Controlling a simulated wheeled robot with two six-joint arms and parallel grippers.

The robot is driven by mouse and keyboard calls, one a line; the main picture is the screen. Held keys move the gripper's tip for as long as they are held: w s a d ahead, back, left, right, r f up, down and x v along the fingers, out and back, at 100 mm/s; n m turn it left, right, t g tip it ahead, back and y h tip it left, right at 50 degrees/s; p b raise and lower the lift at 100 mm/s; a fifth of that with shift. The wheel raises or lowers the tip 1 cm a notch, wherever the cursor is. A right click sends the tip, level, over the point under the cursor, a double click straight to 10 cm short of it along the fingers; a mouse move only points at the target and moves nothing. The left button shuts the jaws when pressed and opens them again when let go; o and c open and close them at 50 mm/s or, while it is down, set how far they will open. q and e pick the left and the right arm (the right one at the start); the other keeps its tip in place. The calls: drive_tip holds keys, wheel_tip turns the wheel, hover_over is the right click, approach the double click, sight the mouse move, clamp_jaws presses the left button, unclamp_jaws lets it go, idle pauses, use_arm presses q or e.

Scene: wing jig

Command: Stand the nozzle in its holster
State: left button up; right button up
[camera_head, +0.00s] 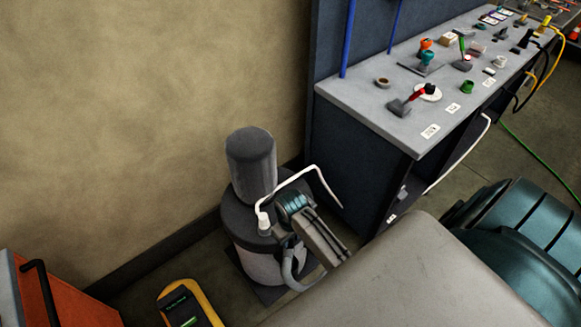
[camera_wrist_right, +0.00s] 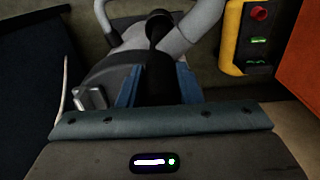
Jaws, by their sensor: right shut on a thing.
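My right gripper (camera_head: 289,222) is low beside the dark-lidded grey canister (camera_head: 262,262) in the head view. In the right wrist view its two blue fingers (camera_wrist_right: 157,82) are shut on a black, narrow-necked piece, seemingly the nozzle (camera_wrist_right: 157,58). A thick grey hose (camera_wrist_right: 195,28) curves close by; it also shows in the head view (camera_head: 292,272). The canister (camera_wrist_right: 103,72) lies beside the fingers in the wrist view. A small grey bracket (camera_wrist_right: 90,97) shows there; I cannot tell whether it is the holster. The nozzle's tip is hidden. My left gripper is out of view.
A yellow device (camera_head: 188,304) stands on the floor at the lower left, near an orange cabinet (camera_head: 60,292). The workbench (camera_head: 385,110) with several tools stands to the right. A thin white line (camera_head: 300,174) arcs over the canister. The wall (camera_head: 150,110) is close behind.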

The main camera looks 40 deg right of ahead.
drive_tip(key=shift+f+b, duration=0.4)
drive_tip(key=shift+f, duration=0.75)
drive_tip(key=o, duration=1.2)
wheel_tip(320, 180, up, 11)
drive_tip(key=shift+s+f+b, duration=0.1)
drive_tip(key=shift+b, duration=1)
